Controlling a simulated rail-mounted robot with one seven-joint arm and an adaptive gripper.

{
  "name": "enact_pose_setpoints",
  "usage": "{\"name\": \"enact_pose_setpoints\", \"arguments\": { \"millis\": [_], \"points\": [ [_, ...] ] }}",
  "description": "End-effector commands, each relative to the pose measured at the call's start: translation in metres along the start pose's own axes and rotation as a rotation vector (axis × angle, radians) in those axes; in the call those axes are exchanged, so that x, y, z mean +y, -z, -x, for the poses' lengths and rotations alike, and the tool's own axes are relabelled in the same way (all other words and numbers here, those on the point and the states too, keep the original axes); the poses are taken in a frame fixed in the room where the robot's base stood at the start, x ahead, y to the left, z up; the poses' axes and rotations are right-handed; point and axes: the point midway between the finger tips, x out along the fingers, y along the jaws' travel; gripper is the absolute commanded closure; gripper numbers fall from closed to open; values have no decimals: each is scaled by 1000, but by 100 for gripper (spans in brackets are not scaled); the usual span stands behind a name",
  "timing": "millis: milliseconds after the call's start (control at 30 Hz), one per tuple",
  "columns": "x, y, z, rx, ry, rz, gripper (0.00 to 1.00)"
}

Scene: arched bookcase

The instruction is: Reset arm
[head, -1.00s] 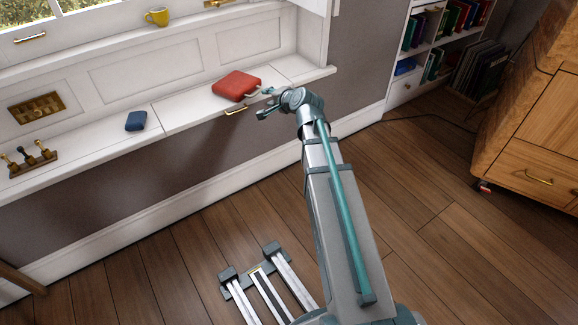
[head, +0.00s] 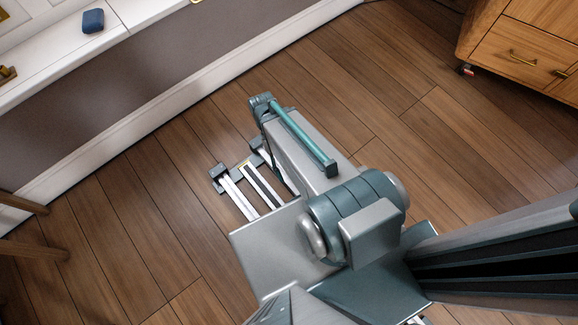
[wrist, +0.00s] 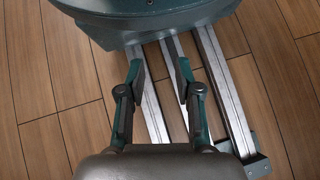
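My arm is folded in close over the floor in the head view. My gripper (wrist: 159,75) shows in the wrist view with its two fingers apart and nothing between them. It points toward my own base, above my rails and the wooden floor. In the head view I cannot make out the gripper's fingers; the folded arm seems to hide them.
A white ledge (head: 60,60) with a small dark blue object (head: 93,21) runs along the upper left. A wooden cabinet (head: 530,45) stands at the upper right. Wooden legs (head: 30,250) show at the left edge. The wooden floor (head: 400,150) between is clear.

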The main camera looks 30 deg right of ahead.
Motion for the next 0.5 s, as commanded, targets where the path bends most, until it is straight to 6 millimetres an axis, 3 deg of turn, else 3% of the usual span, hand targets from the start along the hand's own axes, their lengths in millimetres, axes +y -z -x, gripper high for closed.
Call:
{"name": "enact_pose_setpoints", "arguments": {
  "millis": [133,500],
  "points": [
    [4,-16,-11,-73,-33,20,66],
    [4,-16,-11,-76,-34,20,66]
  ]
}}
